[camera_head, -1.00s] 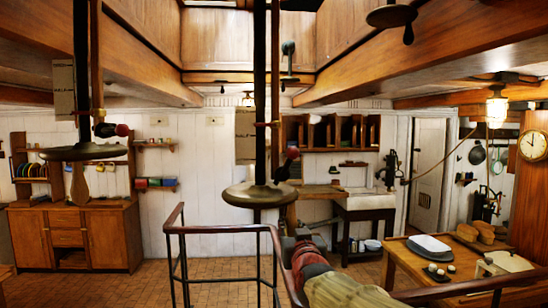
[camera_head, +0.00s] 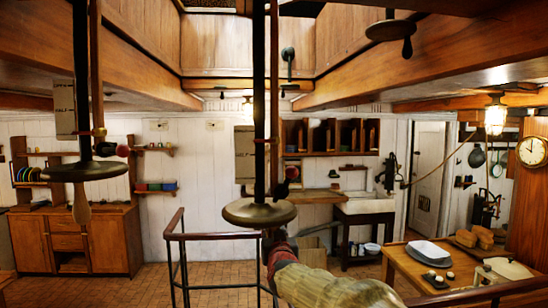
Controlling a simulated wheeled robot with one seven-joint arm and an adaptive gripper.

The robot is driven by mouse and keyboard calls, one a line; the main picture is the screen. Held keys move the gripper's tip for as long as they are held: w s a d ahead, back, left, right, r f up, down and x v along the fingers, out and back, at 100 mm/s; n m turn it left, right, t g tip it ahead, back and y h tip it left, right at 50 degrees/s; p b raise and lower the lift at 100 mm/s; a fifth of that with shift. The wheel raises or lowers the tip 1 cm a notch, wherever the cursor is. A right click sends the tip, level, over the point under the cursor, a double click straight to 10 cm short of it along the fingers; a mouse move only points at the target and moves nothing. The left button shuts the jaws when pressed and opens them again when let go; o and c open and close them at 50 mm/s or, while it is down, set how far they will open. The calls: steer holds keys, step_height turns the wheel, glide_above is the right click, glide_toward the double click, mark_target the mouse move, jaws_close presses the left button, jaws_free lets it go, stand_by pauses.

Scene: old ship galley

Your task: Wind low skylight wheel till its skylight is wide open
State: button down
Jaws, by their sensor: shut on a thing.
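The low skylight wheel (camera_head: 259,212) is a flat brass-toned disc on a dark vertical shaft (camera_head: 259,100), in the middle of the head view. My gripper (camera_head: 270,238) is just under its right front rim and is shut. The wheel's hand-grip is hidden there, so I only infer that the gripper holds it. A pale board (camera_head: 244,152) with small markings hangs beside the shaft. A red knob (camera_head: 292,172) shows right of the shaft. The skylight opening (camera_head: 225,3) is only partly in view at the top, so how far it is open cannot be told.
A second wheel (camera_head: 85,172) with a wooden grip hangs at left, and a third (camera_head: 390,28) at upper right. A metal railing (camera_head: 220,236) stands below the middle wheel. A table (camera_head: 400,266) with dishes and bread is at right. Floor at left is clear.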

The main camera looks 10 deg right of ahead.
steer(key=s+a+p, duration=0.1)
steer(key=a+p, duration=0.6)
steer(key=a, duration=0.4)
steer(key=s, duration=1.1)
steer(key=shift+a+f, duration=0.2)
steer(key=shift+a, duration=0.15)
steer(key=shift+s, duration=0.1)
